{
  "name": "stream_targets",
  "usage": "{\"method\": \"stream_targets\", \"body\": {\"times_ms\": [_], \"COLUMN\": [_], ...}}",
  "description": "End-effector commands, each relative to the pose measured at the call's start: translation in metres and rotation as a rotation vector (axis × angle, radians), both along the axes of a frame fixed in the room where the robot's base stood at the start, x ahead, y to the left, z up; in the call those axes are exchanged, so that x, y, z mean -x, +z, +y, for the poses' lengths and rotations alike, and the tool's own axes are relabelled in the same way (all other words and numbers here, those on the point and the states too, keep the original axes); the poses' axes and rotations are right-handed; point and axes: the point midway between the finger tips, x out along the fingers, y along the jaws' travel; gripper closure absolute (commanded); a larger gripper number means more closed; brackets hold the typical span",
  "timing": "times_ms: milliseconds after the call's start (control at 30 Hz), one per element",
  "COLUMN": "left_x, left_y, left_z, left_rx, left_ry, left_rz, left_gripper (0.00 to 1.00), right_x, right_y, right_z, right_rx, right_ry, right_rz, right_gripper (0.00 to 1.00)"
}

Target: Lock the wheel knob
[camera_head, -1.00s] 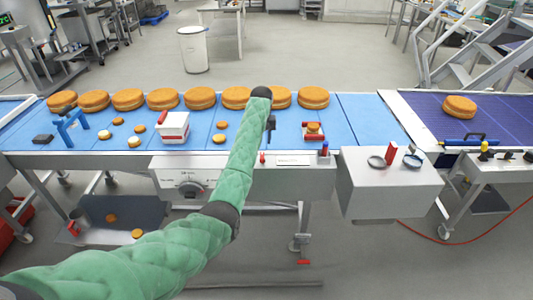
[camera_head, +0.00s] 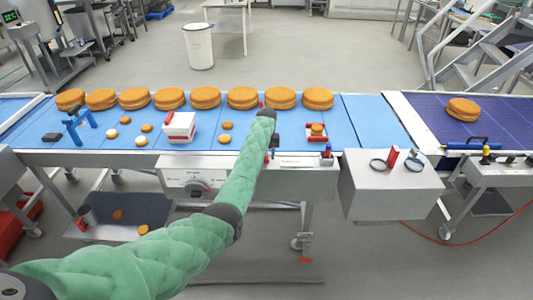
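My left arm, in a green padded sleeve, comes in from the bottom left and reaches up to the front edge of the blue conveyor. Its dark gripper (camera_head: 274,138) is mostly hidden behind the forearm, above the belt's front rail; its fingers cannot be made out. A round dial (camera_head: 197,188) sits on the grey box under the conveyor, left of the forearm. Below the conveyor, a caster wheel (camera_head: 297,242) with a red pedal (camera_head: 305,260) stands on the floor. I cannot tell which of these is the wheel knob. My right gripper is out of view.
Several filled rounds (camera_head: 205,97) line the back of the blue belt (camera_head: 365,118). A white box (camera_head: 180,127), a blue stand (camera_head: 79,126) and small rounds lie nearer. A grey box (camera_head: 390,185) juts out on the right. A red cable crosses the floor.

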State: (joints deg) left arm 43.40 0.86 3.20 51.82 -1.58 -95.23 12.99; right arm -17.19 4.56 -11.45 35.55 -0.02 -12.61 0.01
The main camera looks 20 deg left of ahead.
Motion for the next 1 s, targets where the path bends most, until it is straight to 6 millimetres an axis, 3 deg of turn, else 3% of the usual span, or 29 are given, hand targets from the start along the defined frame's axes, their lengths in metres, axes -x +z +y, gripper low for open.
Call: {"method": "stream_targets", "body": {"times_ms": [233, 433, 767, 1000], "left_x": [0.0, 0.0, -0.0001, -0.0003], "left_y": [-0.001, -0.0008, -0.0005, -0.0002], "left_z": [0.0, 0.0, 0.0, 0.0012], "left_rx": [0.0, 0.0, 0.0, -0.001], "left_ry": [0.0, 0.0, -0.033, -0.161], "left_rz": [0.0, 0.0, 0.0, -0.001], "left_gripper": [0.62, 1.0, 1.0, 1.0], "right_x": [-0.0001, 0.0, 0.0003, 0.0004], "right_y": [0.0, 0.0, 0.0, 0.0], "right_z": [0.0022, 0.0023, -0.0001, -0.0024], "right_rx": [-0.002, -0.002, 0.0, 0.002], "right_ry": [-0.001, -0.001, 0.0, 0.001], "right_rz": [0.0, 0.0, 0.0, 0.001], "right_gripper": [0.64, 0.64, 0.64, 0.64]}}
